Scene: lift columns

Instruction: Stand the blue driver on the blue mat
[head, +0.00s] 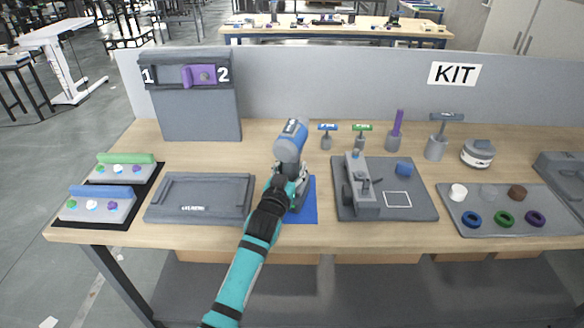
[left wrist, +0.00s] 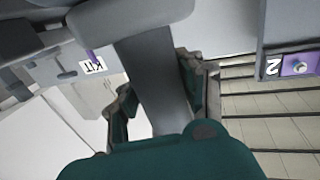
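The blue driver (head: 290,145) has a blue-and-grey body on top and a grey handle below. It looks close to upright over the blue mat (head: 308,207). My left gripper (head: 293,186) comes in from the front and is closed around the handle. In the left wrist view the grey handle (left wrist: 153,80) passes between the two fingers of the left gripper (left wrist: 162,92), which appear to touch it on both sides. The gripper and arm cover part of the mat and the driver's lower end, so I cannot tell whether it touches the mat. My right gripper is out of view.
A grey closed case (head: 200,198) lies left of the mat. A grey board with a fixture (head: 400,205) lies close on its right. Small tools with blue (head: 327,128) and green (head: 361,129) tops stand behind. A grey partition (head: 330,88) closes the table's back.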

